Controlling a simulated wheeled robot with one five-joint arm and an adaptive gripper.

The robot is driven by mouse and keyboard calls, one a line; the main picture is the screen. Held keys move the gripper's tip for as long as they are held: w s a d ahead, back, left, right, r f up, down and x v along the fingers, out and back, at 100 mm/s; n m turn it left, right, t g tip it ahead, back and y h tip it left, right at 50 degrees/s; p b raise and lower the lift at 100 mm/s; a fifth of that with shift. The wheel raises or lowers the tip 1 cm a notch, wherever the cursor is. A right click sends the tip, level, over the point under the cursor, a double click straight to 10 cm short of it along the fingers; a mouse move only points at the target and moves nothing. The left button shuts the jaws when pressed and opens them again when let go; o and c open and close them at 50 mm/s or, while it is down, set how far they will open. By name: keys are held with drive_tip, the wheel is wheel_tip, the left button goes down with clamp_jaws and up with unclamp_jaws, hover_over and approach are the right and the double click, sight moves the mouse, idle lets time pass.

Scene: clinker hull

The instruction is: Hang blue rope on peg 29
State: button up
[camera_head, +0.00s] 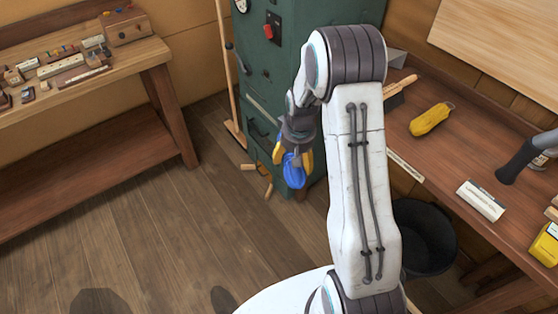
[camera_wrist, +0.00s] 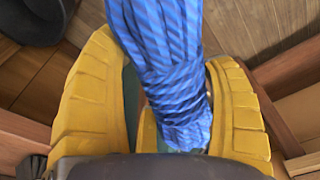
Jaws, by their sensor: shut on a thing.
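My gripper (camera_head: 293,160) has yellow-padded fingers and is shut on a bundled blue rope (camera_head: 294,172). It hangs in front of the green cabinet, above the wooden floor. In the wrist view the blue rope (camera_wrist: 172,75) is a wrapped bundle between the two yellow fingers of my gripper (camera_wrist: 165,115), running up out of the picture. No peg marked 29 can be made out in either view.
A green cabinet (camera_head: 285,75) stands behind my gripper. At right a wooden workbench (camera_head: 440,150) bears a yellow bundle (camera_head: 431,119) and a white labelled block (camera_head: 480,201), with a black bucket (camera_head: 428,235) below. A cluttered bench (camera_head: 70,85) stands left. The floor (camera_head: 170,235) between is clear.

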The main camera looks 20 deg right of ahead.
drive_tip(key=s+d+r+m+t+h+p, duration=0.15)
drive_tip(key=s+d+r+m, duration=0.35)
drive_tip(key=d, duration=0.9)
drive_tip(key=s+d+r+m+h+p, duration=0.1)
drive_tip(key=s+d+r+h, duration=0.1)
drive_tip(key=d+r, duration=0.8)
drive_tip(key=s+d+r+m+t+h+p, duration=0.1)
drive_tip(key=s+d+r+m+h+p, duration=0.2)
drive_tip(key=d, duration=1.4)
drive_tip(key=d+r+h, duration=0.1)
drive_tip(key=d+r, duration=0.3)
drive_tip(key=r, duration=0.3)
drive_tip(key=w+d+r+t+h, duration=0.1)
drive_tip(key=d+r+h, duration=0.1)
drive_tip(key=d+r, duration=0.2)
drive_tip(key=w+d+r+m+t+h, duration=0.1)
drive_tip(key=d+r, duration=0.3)
drive_tip(key=r, duration=0.5)
drive_tip(key=shift+r+b, duration=0.4)
drive_tip(key=shift+b, duration=0.05)
drive_tip(key=shift+t+h, duration=0.25)
drive_tip(key=shift+h, duration=0.1)
drive_tip(key=shift+w+d, duration=0.15)
drive_tip(key=shift+d, duration=0.1)
